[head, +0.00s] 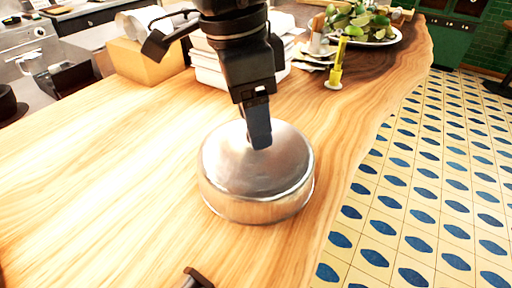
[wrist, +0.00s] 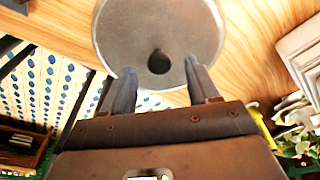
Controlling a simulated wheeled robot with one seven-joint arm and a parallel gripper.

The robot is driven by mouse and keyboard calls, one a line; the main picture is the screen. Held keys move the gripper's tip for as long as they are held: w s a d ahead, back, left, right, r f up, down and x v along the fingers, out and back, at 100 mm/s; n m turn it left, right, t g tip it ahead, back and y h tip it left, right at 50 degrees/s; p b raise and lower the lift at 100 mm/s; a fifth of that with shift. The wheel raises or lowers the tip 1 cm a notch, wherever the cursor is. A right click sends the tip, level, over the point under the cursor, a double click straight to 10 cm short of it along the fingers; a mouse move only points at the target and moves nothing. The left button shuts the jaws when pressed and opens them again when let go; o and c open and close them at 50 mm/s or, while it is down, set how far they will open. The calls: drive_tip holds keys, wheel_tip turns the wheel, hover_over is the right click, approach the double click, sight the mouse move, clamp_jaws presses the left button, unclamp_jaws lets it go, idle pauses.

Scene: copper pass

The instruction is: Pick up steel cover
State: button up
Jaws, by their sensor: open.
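The steel cover (head: 247,190) is a round, shiny metal lid that sits on the wooden counter in the head view. It also shows in the wrist view (wrist: 160,24), with a dark round spot, perhaps its knob, near the edge facing my gripper. My gripper (head: 260,140) is over the far part of the cover in the head view and hides some of its top. In the wrist view the two fingers (wrist: 158,80) are apart with the dark spot between and just beyond their tips. I cannot tell whether a finger touches the cover. Nothing is held.
Behind the cover stand a stack of white containers (head: 210,70) and a tan box (head: 145,62). A yellow item (head: 338,62) and a plate of green limes (head: 358,25) are at the back right. The counter (head: 90,180) left of the cover is clear. Its edge lies to the right.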

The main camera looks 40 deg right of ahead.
drive_tip(key=shift+f, duration=1)
clamp_jaws()
